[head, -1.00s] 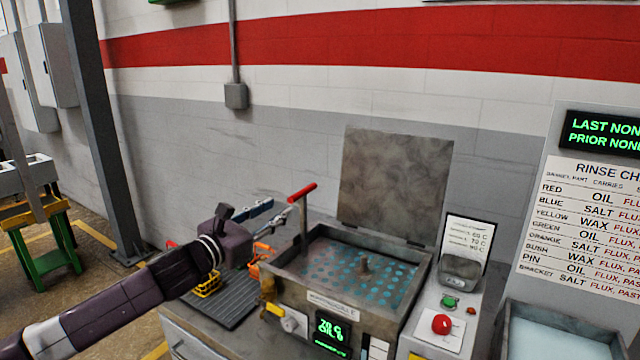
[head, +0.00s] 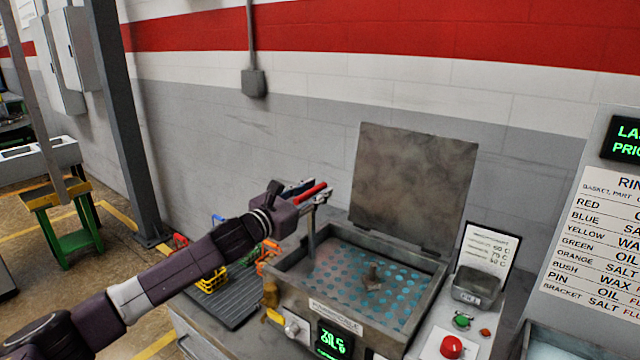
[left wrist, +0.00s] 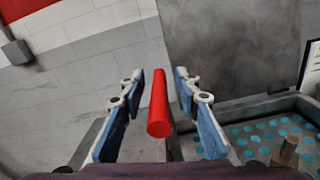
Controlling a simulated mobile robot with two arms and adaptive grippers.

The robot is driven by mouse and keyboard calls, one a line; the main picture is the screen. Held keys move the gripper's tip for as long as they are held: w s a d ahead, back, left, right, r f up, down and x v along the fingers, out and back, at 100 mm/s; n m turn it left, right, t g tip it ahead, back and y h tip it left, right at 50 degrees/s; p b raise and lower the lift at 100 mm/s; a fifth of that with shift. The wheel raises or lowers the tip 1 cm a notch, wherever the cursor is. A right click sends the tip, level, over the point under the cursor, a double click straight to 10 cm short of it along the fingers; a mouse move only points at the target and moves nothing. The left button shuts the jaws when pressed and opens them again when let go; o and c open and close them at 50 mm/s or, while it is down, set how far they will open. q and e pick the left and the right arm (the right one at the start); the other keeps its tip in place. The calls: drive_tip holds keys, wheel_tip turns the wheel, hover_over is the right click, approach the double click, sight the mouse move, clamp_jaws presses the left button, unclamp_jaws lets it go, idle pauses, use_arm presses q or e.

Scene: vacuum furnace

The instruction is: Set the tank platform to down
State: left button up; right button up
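The tank (head: 330,308) is an open grey metal box with its lid (head: 415,185) raised behind it. Inside lies the tank platform (head: 345,268), a plate with many teal holes and a short brown knob in its middle. A red handle (head: 313,191) tops a grey post at the tank's left corner. My left gripper (head: 300,191) is at this handle. In the left wrist view the red handle (left wrist: 158,105) lies between the blue-padded fingers of my left gripper (left wrist: 160,112), with a gap on both sides. The gripper is open. My right gripper is not in view.
A dark ribbed mat (head: 238,302) with a yellow basket (head: 212,281) lies left of the tank. A panel with a red button (head: 451,346) and a green button (head: 462,321) stands to its right. The wall (head: 300,130) is behind.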

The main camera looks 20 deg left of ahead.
use_arm(q)
drive_tip(key=shift+w+d, duration=0.2)
drive_tip(key=shift+w, duration=0.4)
drive_tip(key=shift+w+d, duration=0.1)
drive_tip(key=shift+w, duration=0.25)
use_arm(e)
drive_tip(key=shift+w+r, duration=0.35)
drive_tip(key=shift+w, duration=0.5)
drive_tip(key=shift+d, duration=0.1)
use_arm(q)
drive_tip(key=shift+c, duration=0.7)
clamp_jaws()
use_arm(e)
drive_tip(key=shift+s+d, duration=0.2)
use_arm(q)
drive_tip(key=shift+f, duration=0.15)
